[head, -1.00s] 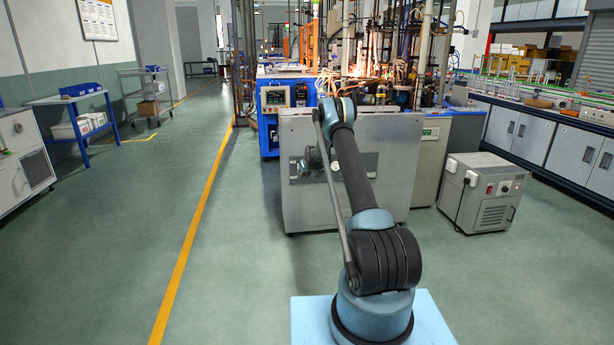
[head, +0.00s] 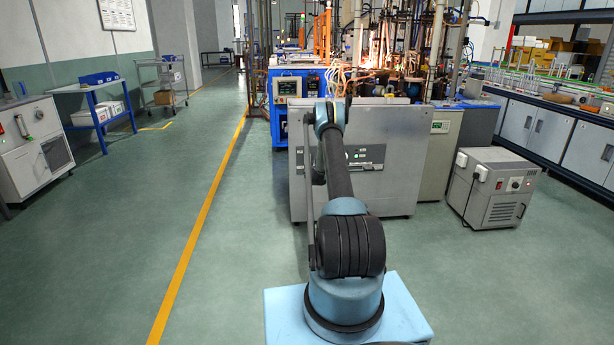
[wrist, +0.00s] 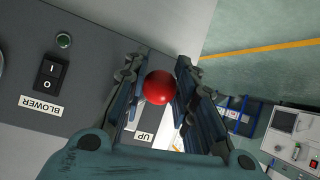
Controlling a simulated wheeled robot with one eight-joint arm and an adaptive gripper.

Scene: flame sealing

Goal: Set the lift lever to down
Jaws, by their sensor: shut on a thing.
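The lift lever shows as a red ball knob (wrist: 159,87) in the wrist view. It sits between the two fingers of my gripper (wrist: 158,68), which is shut on it. A white label reading UP (wrist: 145,136) lies on the panel beyond the fingers. The lever's shaft is hidden behind the knob and fingers, so I cannot tell its exact position. In the head view my arm reaches to the grey cabinet (head: 400,185), and the arm hides my gripper and the lever.
The panel has a black rocker switch (wrist: 50,75), a green button (wrist: 64,41) and a BLOWER label (wrist: 41,105) beside my gripper. A grey box unit (head: 492,187) stands right of the cabinet. Open floor (head: 120,230) lies to the left.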

